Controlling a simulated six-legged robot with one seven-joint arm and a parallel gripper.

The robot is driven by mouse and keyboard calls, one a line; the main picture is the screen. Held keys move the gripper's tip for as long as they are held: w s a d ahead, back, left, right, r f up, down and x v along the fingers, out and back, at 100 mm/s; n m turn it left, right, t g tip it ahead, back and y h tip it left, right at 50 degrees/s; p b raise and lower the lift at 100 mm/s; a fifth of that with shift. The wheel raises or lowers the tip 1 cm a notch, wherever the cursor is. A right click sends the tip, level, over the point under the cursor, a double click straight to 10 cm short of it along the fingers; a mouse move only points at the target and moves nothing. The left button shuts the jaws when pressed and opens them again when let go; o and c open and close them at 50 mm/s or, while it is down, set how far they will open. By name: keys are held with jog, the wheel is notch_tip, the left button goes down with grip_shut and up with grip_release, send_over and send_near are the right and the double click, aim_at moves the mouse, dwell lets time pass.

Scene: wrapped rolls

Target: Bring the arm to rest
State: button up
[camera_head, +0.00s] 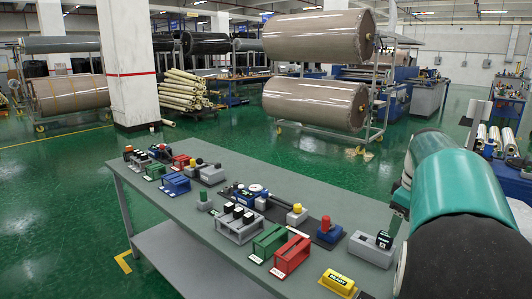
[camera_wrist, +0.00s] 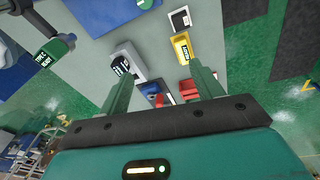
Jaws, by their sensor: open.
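My arm (camera_head: 455,190), with teal and black links, is at the right edge of the head view, beside the near right end of the grey table (camera_head: 205,225). In the wrist view my gripper (camera_wrist: 163,84) has two green fingers spread apart, with nothing held between them. Beyond the fingers are a yellow block (camera_wrist: 181,48) and a grey holder with a black block (camera_wrist: 125,62). Red parts (camera_wrist: 188,86) show close to the right finger. I cannot tell how far the fingers are from these things. In the head view the arm's links hide most of the gripper.
The table holds a green rack (camera_head: 269,242), a red rack (camera_head: 292,256), a yellow block (camera_head: 338,283), a grey holder (camera_head: 372,249) and several other small fixtures. Green floor (camera_head: 45,195) is clear at left.

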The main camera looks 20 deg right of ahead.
jog(key=a+m+t, duration=0.2)
jog(key=a, duration=2.1)
jog(key=s+a+f+t, duration=0.1)
jog(key=s+a+f, duration=0.2)
jog(key=s+a, duration=0.2)
jog(key=s+a+f+m+t, duration=0.1)
jog(key=s+a+f, duration=0.2)
jog(key=a, duration=0.7)
jog(key=shift+s+y, duration=0.3)
jog(key=shift+s, duration=0.65)
jog(key=c, duration=0.6)
jog(key=shift+c, duration=0.3)
jog(key=shift+d, duration=0.1)
